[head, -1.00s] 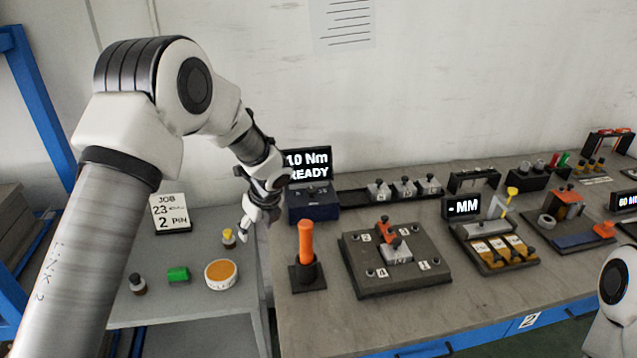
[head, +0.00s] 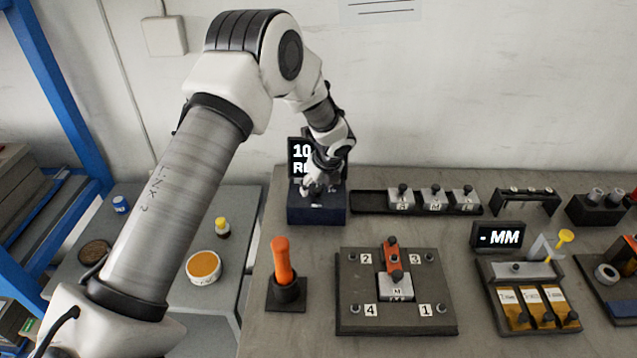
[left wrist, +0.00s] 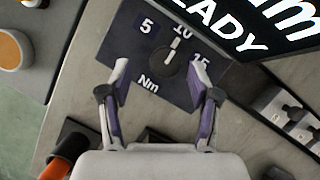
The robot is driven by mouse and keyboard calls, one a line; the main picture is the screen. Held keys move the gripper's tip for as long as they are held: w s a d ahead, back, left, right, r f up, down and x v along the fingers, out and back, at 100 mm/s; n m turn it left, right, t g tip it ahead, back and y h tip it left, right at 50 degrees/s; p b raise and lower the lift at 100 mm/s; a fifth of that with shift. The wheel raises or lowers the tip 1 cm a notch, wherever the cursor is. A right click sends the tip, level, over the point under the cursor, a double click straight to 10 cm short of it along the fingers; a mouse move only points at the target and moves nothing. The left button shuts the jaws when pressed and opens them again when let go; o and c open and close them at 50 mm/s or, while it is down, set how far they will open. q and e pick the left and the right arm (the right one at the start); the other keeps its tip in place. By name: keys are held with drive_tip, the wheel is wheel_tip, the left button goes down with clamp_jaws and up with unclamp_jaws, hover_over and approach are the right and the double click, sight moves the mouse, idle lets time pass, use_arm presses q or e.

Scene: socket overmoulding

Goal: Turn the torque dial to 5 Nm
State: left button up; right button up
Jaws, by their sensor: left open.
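The torque unit is a dark blue box (head: 318,210) with a black display (head: 299,160) behind it, at the back of the bench. In the left wrist view the display reads "READY", partly cut off. The round dark dial (left wrist: 172,64) has a pale pointer that aims near the 10, between the marks 5 and 15, with "Nm" below. My left gripper (head: 318,190) is above the box in the head view. In the left wrist view my left gripper (left wrist: 160,92) is open, its two fingers apart near the dial, nothing between them. My right gripper does not show.
An orange-handled driver (head: 282,262) stands upright in a holder in front of the box. A dark fixture plate (head: 430,318) with numbered corners lies to the right. A tray of grey blocks (head: 370,202) is beside the box. A gauge station (head: 488,268) stands further right.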

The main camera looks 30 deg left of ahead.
use_arm(q)
drive_tip(key=shift+w+f, duration=0.6)
drive_tip(key=shift+f, duration=0.15)
drive_tip(key=shift+s+a+r, duration=0.15)
drive_tip(key=shift+s, duration=0.05)
drive_tip(key=shift+c, duration=0.7)
drive_tip(key=shift+s+r, duration=0.1)
drive_tip(key=c, duration=1)
drive_tip(key=shift+c, duration=0.2)
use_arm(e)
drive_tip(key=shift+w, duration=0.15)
